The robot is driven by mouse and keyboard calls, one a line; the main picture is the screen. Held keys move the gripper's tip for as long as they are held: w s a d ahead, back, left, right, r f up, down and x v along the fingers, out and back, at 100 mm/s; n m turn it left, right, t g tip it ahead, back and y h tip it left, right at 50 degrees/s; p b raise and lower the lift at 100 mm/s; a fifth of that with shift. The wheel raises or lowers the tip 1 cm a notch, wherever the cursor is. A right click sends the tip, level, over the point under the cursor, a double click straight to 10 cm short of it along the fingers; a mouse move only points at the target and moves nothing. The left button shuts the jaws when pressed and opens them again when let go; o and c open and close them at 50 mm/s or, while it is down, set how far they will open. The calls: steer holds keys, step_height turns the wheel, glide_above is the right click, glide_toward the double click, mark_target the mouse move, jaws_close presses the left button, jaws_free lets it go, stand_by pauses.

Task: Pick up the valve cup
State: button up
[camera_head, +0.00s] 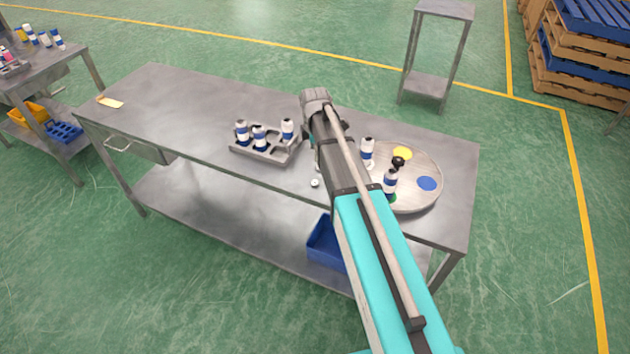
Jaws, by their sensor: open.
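A small whitish piece, which looks like the valve cup (315,183), lies on the steel table just left of my arm. My arm reaches over the table from the lower right. My gripper (317,160) is mostly hidden behind my arm's own links, and only a sliver shows at the arm's left edge, a little beyond the small piece. It appears apart from the piece. It is open, and I see nothing held in it.
A grey tray (262,154) with several blue-and-white cans stands left of my arm. A round plate (417,199) with coloured spots and cans stands to the right. The steel table (185,110) is mostly clear on its left. A blue bin (322,243) sits on the shelf below.

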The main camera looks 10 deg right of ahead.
steer(key=shift+f, duration=0.15)
steer(key=b, duration=0.9)
glide_above(315, 181)
step_height(315, 181, down, 8)
steer(key=shift+w+f, duration=0.1)
steer(key=shift+f, duration=0.1)
stand_by(0.5)
steer(key=shift+a+f+b, duration=0.1)
steer(key=shift+f+b, duration=2.4)
steer(key=shift+f, duration=0.1)
steer(key=shift+c, duration=0.3)
steer(key=c, duration=0.5)
